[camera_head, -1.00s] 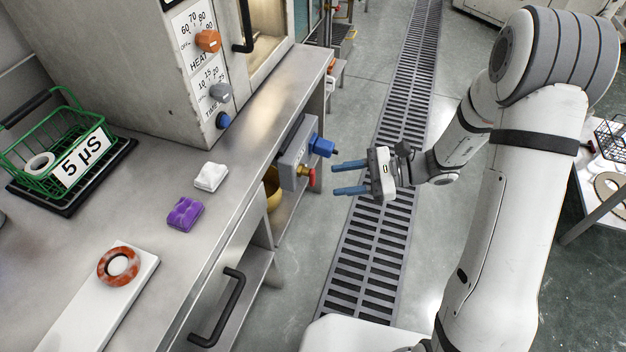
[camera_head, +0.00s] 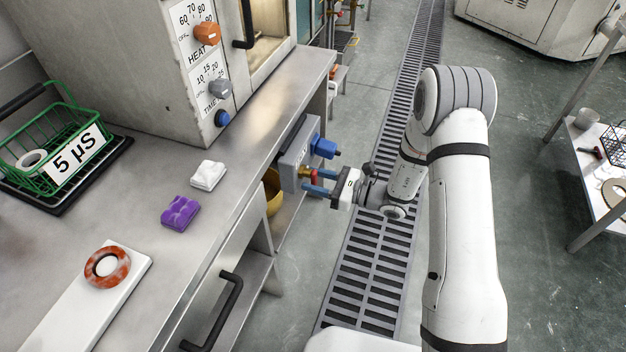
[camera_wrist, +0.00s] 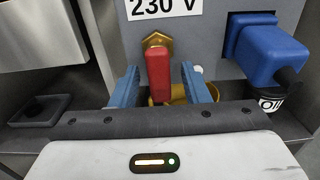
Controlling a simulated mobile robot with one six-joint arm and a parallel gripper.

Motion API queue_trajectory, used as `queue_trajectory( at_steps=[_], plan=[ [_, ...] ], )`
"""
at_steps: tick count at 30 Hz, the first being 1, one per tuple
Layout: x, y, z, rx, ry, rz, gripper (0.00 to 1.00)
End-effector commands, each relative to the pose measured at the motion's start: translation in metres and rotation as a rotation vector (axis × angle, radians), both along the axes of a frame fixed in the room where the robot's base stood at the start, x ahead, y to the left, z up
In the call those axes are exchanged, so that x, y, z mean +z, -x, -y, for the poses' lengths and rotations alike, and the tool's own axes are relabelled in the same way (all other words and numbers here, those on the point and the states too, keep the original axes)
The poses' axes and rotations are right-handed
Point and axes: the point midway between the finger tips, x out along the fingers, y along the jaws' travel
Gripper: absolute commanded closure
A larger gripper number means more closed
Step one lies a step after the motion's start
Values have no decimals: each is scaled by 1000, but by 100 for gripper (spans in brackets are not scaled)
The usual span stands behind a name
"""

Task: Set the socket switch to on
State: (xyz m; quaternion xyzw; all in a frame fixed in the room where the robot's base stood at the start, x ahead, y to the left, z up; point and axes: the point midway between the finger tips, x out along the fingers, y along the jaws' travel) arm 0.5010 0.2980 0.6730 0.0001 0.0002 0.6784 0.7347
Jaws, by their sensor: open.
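The grey socket box (camera_head: 291,163) is mounted at the bench's front edge. In the wrist view the box (camera_wrist: 205,38) has a "230 V" label, and a red switch lever (camera_wrist: 159,75) on a brass base (camera_wrist: 156,41). The lever points down in that view. My gripper (camera_wrist: 162,84) is open, with one blue finger on each side of the lever; I cannot tell whether either touches it. In the head view my gripper (camera_head: 312,181) reaches the box from the right and partly hides the lever.
A blue plug (camera_wrist: 268,52) sits in the box just right of the lever; it also shows in the head view (camera_head: 323,147). A bench handle (camera_head: 222,312) sticks out nearby.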

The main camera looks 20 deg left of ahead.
Motion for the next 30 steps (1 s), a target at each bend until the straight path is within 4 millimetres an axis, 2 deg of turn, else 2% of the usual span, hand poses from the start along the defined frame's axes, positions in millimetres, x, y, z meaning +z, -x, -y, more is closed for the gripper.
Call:
queue_trajectory(
  at_steps=[3,10,25,30],
  plan=[
    [0,0,-6,1,0,0,58],
    [0,0,-7,1,0,0,58],
    [0,0,-7,1,0,0,98],
    [0,0,-8,2,0,3,100]
  ],
)
